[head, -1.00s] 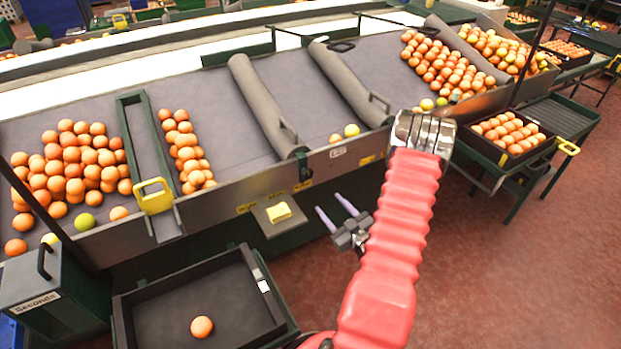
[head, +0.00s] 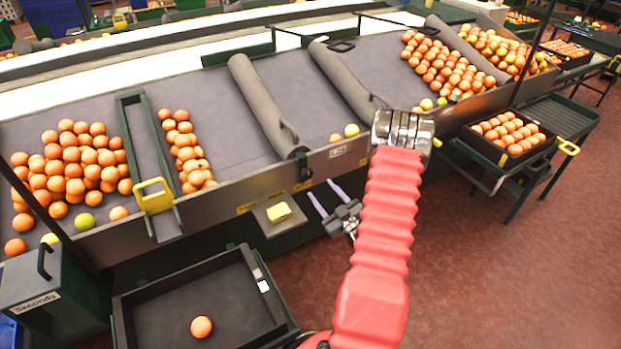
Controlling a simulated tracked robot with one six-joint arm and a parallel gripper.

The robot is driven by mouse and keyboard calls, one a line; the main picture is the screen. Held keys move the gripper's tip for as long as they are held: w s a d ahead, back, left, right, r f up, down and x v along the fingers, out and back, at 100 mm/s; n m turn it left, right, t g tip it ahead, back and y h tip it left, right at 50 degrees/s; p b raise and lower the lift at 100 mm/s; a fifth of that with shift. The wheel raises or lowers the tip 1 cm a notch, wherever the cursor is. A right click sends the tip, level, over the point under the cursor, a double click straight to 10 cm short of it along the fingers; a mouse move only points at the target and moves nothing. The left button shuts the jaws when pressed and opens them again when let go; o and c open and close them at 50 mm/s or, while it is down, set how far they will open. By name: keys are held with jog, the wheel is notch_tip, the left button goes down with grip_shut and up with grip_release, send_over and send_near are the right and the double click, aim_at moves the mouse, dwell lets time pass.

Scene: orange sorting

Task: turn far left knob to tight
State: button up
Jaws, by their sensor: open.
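My gripper (head: 328,196) is open and empty, its two pale purple fingers apart. It hangs before the front panel of the sloped grey table (head: 235,205), to the right of a small shelf with a yellow block. I cannot clearly make out a knob or any tight marking. A small dark fitting (head: 302,166) sits on the table's front edge at the lower end of the left grey roller (head: 262,100), above and left of my fingers. Yellow labels (head: 302,187) are on the panel, too small to read. My red arm hides part of the panel to the right.
The yellow block (head: 279,212) lies on its shelf. A dark tray (head: 145,292) with one orange (head: 201,327) is at the lower left, beside a "Seconds" bin (head: 45,290). An orange crate (head: 484,150) stands at right. The red floor at lower right is clear.

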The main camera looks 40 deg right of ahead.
aim_at(309, 176)
jog(key=x, duration=0.9)
jog(key=shift+c, duration=0.4)
jog(key=c, duration=1)
jog(key=shift+o, duration=0.2)
